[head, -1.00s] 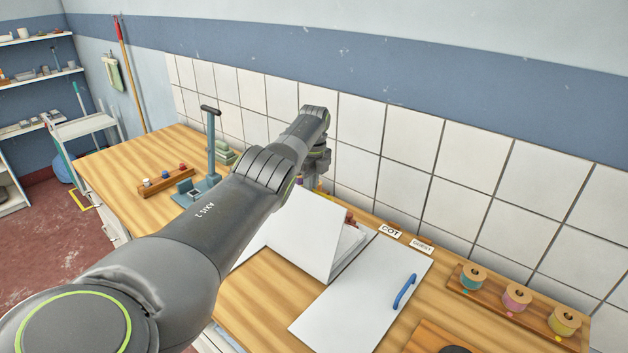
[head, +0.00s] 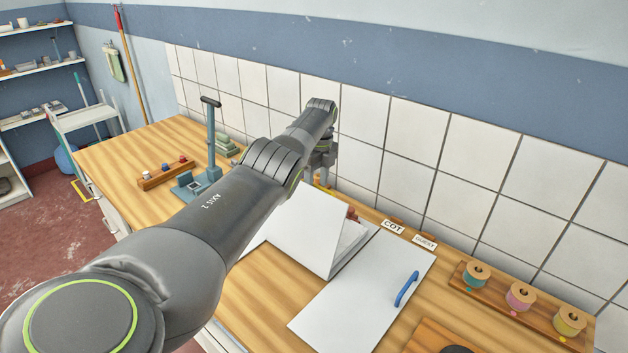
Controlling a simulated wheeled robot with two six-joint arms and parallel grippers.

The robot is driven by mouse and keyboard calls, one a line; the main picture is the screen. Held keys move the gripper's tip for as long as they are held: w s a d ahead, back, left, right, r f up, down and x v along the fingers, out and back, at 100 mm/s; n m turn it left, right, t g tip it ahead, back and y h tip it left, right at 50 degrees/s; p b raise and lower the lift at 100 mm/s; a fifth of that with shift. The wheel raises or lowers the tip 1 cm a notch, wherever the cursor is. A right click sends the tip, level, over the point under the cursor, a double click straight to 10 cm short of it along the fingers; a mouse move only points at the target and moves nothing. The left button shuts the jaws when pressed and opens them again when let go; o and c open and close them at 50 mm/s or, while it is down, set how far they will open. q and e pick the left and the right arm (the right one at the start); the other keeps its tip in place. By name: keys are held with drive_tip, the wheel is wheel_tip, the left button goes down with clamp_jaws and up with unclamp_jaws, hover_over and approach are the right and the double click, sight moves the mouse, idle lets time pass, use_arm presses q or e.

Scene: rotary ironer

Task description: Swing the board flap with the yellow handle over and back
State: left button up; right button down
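A white board flap (head: 306,232) stands tilted up over the bench, in the middle of the head view. A bit of yellow (head: 324,188), likely the yellow handle, shows at its far upper edge, mostly hidden. Another white flap (head: 350,305) with a blue handle (head: 406,289) lies flat to the right. My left arm crosses from the lower left, and its gripper (head: 322,176) points down behind the raised flap, close to the yellow part. Its fingers are largely hidden, so its grip cannot be made out. My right gripper is out of view.
A blue-grey stand (head: 210,140) and a wooden block with coloured knobs (head: 166,173) stand on the left of the bench. Labels (head: 393,227) sit behind the flat flap. A rack of thread spools (head: 518,298) is at right. The tiled wall closes off the back.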

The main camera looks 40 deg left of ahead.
use_arm(q)
drive_tip(key=shift+w+d, duration=0.25)
wheel_tip(320, 180, up, 17)
drive_tip(key=p, duration=0.2)
drive_tip(key=shift+w+a+r+p, duration=0.15)
drive_tip(key=shift+w+p, duration=0.15)
drive_tip(key=shift+w, duration=0.1)
idle(0.8)
